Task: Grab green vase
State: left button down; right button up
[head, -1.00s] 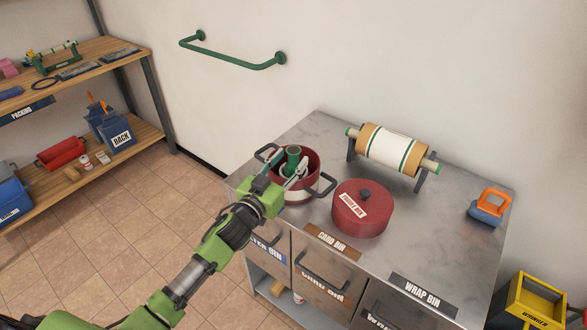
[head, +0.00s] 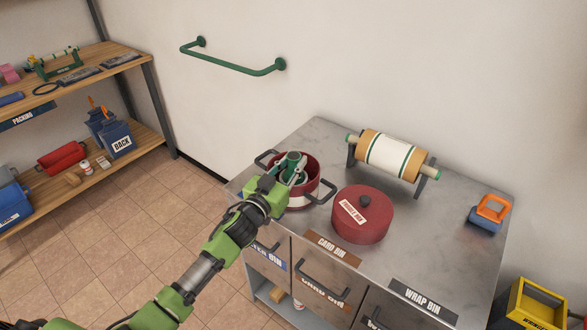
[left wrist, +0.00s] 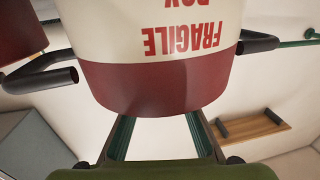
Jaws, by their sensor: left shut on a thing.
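The green vase (head: 292,157) stands in the open red pot (head: 314,163) with a white band, on the metal counter. My left gripper (head: 290,171) reaches over the near rim into the pot and is shut on the vase. In the left wrist view the pot (left wrist: 160,88) appears upside down with "FRAGILE BOX" lettering. Its wall hides my left fingertips and the vase there. My right gripper is in neither view.
A lidded red pot (head: 362,220) stands close to the right of the open one. A wrap roll on a stand (head: 395,157) is behind it. An orange-and-blue object (head: 488,214) is at the counter's right. The counter (head: 435,235) between is clear.

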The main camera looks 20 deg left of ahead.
pick_arm(q)
notch_tip(320, 180, up, 10)
jog(key=shift+f+p, duration=0.1)
jog(key=shift+p, duration=0.2)
notch_tip(320, 180, up, 4)
jog(key=p, duration=0.3)
jog(key=shift+p, duration=0.35)
